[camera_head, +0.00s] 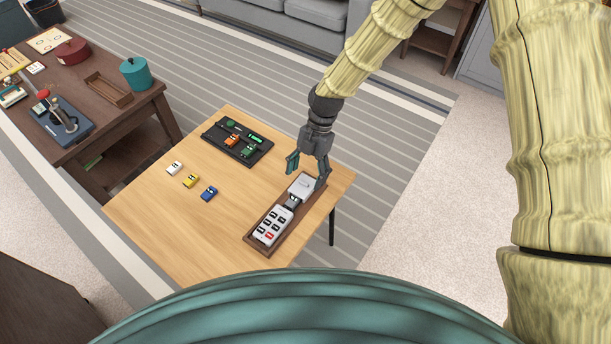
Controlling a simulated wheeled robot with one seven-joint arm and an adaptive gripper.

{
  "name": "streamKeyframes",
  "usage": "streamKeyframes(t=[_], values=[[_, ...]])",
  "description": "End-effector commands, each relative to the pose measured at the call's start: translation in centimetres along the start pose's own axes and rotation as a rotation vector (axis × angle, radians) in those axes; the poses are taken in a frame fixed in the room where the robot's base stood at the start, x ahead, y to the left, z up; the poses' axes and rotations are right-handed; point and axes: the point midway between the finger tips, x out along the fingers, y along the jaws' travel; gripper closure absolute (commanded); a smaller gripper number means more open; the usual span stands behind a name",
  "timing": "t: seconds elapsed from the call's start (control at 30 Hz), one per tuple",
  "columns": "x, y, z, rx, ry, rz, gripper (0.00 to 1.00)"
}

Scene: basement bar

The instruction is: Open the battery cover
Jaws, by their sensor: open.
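A light grey remote-like device (272,226) with dark keys and one red key lies in a brown tray (259,247) near the right edge of the wooden table. At its far end is a pale grey cover (303,185), with a dark gap between it and the keyed part. My gripper (306,173) is open above that cover, one finger on the left and one on the right of it. I cannot tell whether the fingers touch the cover.
A black tray (216,140) with orange and green pieces lies at the back of the table. White (174,168), yellow (191,181) and blue (209,193) small blocks lie on the table's left half. A dark wooden table (140,117) with a teal pot (135,74) stands further left.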

Motion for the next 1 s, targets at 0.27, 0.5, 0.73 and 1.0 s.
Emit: streamKeyframes(t=[0.27,0.5,0.73,1.0], values=[[1.34,0.03,-0.03,0.0,0.0,0.0,0.27],[1.36,0.03,-0.02,0.0,0.0,0.0,0.29],[1.35,0.03,-0.02,0.0,0.0,0.0,0.71],[1.22,0.02,0.1,0.0,0.001,0.001,0.92]])
